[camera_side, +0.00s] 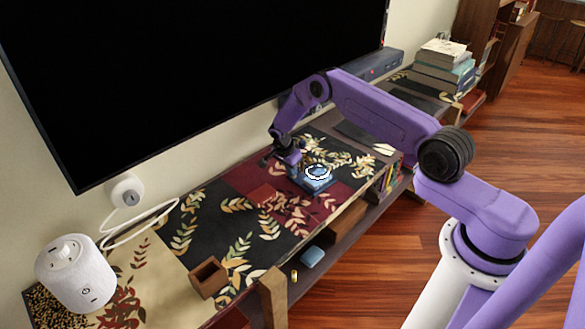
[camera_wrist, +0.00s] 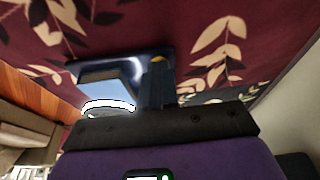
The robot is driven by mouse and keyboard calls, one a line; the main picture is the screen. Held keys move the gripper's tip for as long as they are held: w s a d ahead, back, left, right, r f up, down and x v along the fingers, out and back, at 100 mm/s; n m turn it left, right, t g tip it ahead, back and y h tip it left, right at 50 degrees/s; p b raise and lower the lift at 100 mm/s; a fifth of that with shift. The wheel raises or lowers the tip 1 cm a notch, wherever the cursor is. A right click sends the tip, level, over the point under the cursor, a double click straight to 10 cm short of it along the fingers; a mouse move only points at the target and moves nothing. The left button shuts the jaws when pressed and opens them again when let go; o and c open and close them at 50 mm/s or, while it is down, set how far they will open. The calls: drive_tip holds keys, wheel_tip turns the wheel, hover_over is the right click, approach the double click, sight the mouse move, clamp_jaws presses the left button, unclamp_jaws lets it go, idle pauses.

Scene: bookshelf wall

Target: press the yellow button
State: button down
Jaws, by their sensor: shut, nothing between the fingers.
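A small blue device (camera_side: 318,185) sits on the dark red part of the patterned runner, with a white ring (camera_side: 317,171) on its top. My gripper (camera_side: 293,172) points down at the left edge of this device, its fingers shut and empty. In the wrist view, the blue device (camera_wrist: 115,72) lies right by my gripper (camera_wrist: 158,85). A small yellow spot (camera_wrist: 158,59) shows at the fingertips and may be the yellow button, mostly hidden by the fingers. I cannot tell whether the fingers touch it. The side view does not show the button clearly.
A large black television (camera_side: 190,75) stands behind the runner. A wooden open box (camera_side: 208,277) and a white speaker (camera_side: 75,272) stand farther left. Stacked books (camera_side: 443,67) are at the far right.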

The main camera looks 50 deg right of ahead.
drive_tip(key=shift+s+f, duration=0.3)
drive_tip(key=shift+f, duration=0.3)
drive_tip(key=d+v, duration=0.1)
drive_tip(key=v, duration=1.3)
drive_tip(key=shift+w+r, duration=0.4)
drive_tip(key=shift+r, duration=0.1)
drive_tip(key=shift+d, duration=0.1)
